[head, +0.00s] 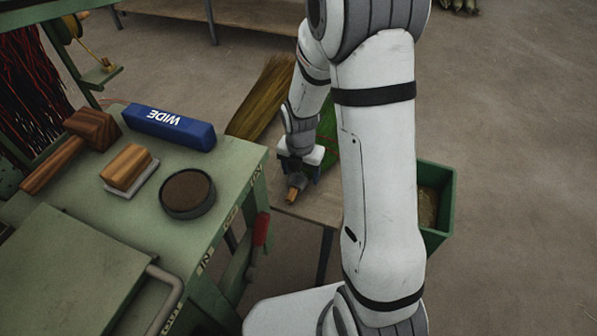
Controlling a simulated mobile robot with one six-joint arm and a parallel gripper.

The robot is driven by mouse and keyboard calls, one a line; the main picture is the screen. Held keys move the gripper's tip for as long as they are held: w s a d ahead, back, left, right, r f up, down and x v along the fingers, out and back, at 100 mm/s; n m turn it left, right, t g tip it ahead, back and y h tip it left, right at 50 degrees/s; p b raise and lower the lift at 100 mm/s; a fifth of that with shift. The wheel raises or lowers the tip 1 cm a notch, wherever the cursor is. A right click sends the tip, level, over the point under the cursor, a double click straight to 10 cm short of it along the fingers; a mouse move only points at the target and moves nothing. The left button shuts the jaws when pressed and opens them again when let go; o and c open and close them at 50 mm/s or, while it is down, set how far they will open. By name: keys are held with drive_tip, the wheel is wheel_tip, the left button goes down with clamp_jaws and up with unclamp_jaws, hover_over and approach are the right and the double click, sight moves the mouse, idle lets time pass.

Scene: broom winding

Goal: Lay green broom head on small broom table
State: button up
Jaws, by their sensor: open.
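The green broom head (328,138) is partly hidden behind my arm; its green bristles show, and a short wooden stub (294,194) sticks out below my gripper. It appears to lie on the small broom table (318,207), pointing away. My gripper (297,178) is open, pointing down over the stub end, with its jaws around or just above it; I cannot tell which. A tan broom head (262,95) lies to the left of the green one, at the far side of the small table.
The green workbench (120,222) on the left holds a blue WIDE block (168,127), a wooden mallet (75,148), a wooden brush block (128,167) and a round dish (187,193). A green bin (437,205) stands right of the small table. Floor at right is clear.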

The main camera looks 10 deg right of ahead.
wheel_tip(320, 180, up, 11)
drive_tip(key=p, duration=0.2)
drive_tip(key=s+d+r+m, duration=0.1)
drive_tip(key=s+r+m, duration=0.4)
drive_tip(key=m, duration=0.9)
drive_tip(key=s+d+r+m+t, duration=0.1)
drive_tip(key=s+r+m, duration=0.5)
drive_tip(key=s+m, duration=0.5)
drive_tip(key=shift+s+m, duration=0.4)
drive_tip(key=shift+m, duration=1.5)
